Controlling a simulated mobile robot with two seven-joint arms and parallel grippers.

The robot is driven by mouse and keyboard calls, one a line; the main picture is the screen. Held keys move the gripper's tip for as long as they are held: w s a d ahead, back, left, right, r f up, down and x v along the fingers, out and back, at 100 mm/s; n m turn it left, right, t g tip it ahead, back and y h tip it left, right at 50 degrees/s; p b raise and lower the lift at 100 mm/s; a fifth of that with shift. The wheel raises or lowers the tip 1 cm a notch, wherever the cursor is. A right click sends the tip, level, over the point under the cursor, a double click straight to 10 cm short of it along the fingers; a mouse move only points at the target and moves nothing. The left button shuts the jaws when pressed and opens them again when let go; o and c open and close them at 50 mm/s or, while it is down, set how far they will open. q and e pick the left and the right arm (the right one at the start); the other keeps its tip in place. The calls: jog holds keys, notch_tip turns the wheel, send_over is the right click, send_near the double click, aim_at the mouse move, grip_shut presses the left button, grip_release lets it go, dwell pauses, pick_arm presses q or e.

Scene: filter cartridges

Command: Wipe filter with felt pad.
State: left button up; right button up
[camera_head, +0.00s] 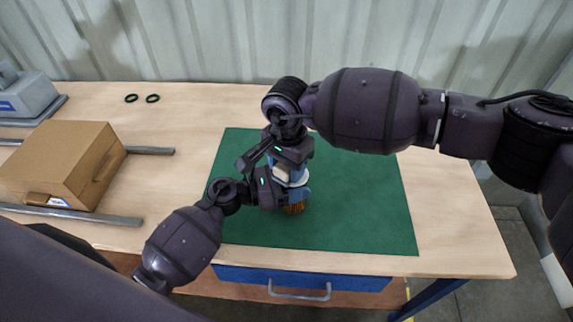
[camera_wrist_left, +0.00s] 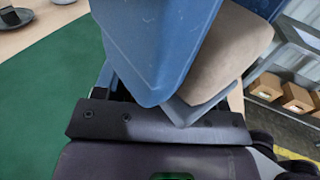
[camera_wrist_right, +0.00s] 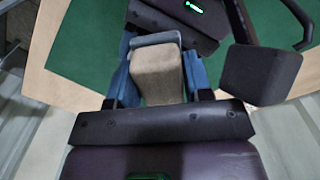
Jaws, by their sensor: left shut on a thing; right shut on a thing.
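A filter with brown pleats (camera_head: 293,209) shows below blue fingers over the green mat (camera_head: 365,215). My left gripper (camera_head: 298,196) is shut on it; in the left wrist view a blue finger (camera_wrist_left: 155,45) hides the filter. My right gripper (camera_head: 285,170) comes from above, shut on a tan felt pad (camera_wrist_right: 157,75) with a grey edge. The pad also shows in the left wrist view (camera_wrist_left: 230,50), close to the left gripper's fingers. The two grippers are close together. I cannot tell whether pad and filter touch.
A cardboard box (camera_head: 60,165) stands at the left between grey rails (camera_head: 70,215). Grey equipment (camera_head: 25,95) is at the far left. Two dark green rings (camera_head: 141,98) lie at the back. The mat's right side is clear. A blue drawer (camera_head: 300,280) is below the table's front edge.

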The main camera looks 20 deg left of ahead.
jog(key=shift+w+d+r, duration=0.1)
jog(key=shift+w+d, duration=1.5)
jog(key=shift+d, duration=0.05)
jog(key=shift+r, duration=2.9)
pick_arm(q)
jog(key=o, duration=1)
jog(key=v, duration=1.2)
